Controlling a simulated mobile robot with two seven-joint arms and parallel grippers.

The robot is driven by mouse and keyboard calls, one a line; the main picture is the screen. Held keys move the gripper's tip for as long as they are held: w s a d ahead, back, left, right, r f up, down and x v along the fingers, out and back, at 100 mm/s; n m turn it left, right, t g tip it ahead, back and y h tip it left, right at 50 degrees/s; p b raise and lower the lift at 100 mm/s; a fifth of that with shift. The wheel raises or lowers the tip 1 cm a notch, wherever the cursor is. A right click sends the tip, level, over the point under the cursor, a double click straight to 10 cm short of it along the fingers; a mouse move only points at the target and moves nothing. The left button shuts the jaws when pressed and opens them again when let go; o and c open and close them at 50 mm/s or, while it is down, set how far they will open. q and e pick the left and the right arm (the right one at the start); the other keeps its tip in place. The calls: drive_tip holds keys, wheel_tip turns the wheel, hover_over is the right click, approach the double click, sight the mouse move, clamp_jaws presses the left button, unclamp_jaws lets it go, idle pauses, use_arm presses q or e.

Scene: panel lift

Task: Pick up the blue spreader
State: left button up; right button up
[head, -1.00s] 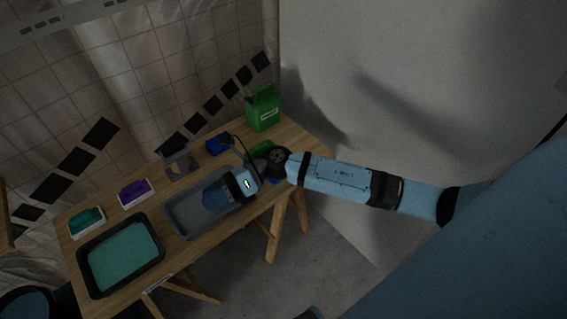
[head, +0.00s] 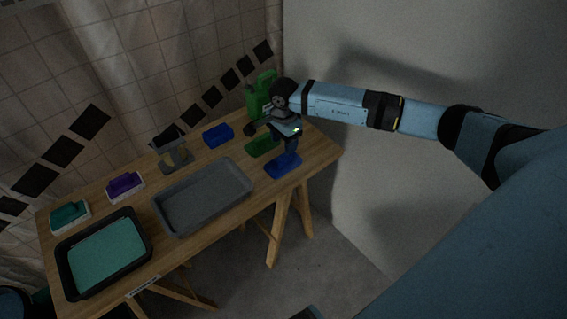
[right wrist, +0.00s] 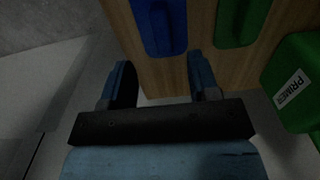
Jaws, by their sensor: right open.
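The blue spreader (head: 283,166) lies on the right end of the wooden table in the head view, near the front edge. It also shows at the top of the right wrist view (right wrist: 160,25), partly cut off by the frame. My right gripper (head: 291,146) is just above and behind it in the head view, pointing down. In the right wrist view the two fingers (right wrist: 162,78) stand wide apart with nothing between them, and the spreader lies beyond the gap. My left gripper is not in view.
A green tool (head: 262,146) lies beside the spreader, with a green primer jug (head: 261,92) behind. A blue block (head: 217,135), an empty grey tray (head: 203,229) and a black tray of teal liquid (head: 60,272) are further left. A wall stands right of the table.

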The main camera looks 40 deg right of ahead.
sight(283, 156)
wheel_tip(283, 156, down, 7)
drive_tip(key=shift+w+r, duration=0.1)
drive_tip(key=shift+r, duration=0.05)
clamp_jaws()
idle(0.4)
